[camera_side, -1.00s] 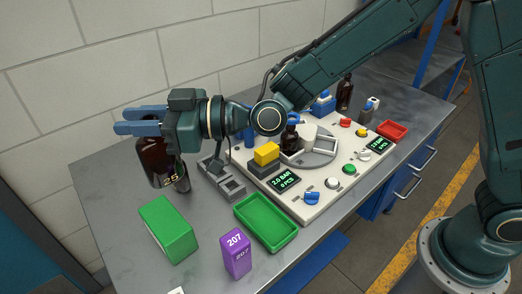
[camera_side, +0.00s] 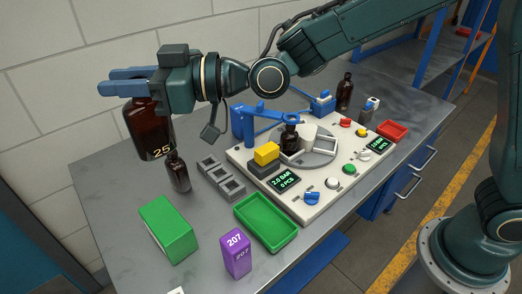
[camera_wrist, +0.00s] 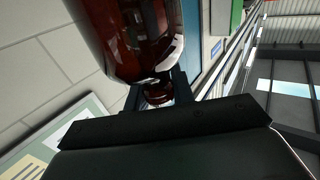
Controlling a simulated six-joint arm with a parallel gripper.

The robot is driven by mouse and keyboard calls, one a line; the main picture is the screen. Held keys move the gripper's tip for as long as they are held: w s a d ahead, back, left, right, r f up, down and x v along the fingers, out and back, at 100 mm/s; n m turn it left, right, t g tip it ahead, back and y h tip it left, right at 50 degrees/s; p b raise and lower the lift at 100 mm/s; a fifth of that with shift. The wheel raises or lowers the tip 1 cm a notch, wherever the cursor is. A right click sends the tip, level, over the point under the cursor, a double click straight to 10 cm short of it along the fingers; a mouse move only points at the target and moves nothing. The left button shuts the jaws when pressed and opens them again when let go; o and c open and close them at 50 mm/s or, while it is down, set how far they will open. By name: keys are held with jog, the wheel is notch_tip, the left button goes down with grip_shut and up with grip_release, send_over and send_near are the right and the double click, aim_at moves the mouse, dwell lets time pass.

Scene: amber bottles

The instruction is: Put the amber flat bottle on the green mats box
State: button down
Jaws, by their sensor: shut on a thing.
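The amber flat bottle (camera_side: 150,128), marked 25, hangs upright below my gripper (camera_side: 128,83) in the side view. My gripper's blue fingers are shut on it near its top, and it is raised clear of the table. In the wrist view the bottle (camera_wrist: 125,35) fills the upper middle, with the fingers (camera_wrist: 158,90) around its neck. The green box (camera_side: 168,229) stands on the table at the front left, below and a little to the right of the held bottle. Its top is bare.
A small dark bottle (camera_side: 178,172) stands behind the green box. A purple box (camera_side: 236,254), an empty green tray (camera_side: 266,222) and grey square holders (camera_side: 222,179) are to the right. A control panel (camera_side: 310,207) with a round turntable lies beyond. A wall is behind.

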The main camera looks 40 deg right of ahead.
jog(key=shift+w+x, duration=0.2)
jog(key=shift+x, duration=1.9)
notch_tip(320, 180, down, 16)
jog(key=shift+d, duration=0.15)
jog(key=shift+f, duration=1.95)
jog(key=c, duration=1.2)
grip_release()
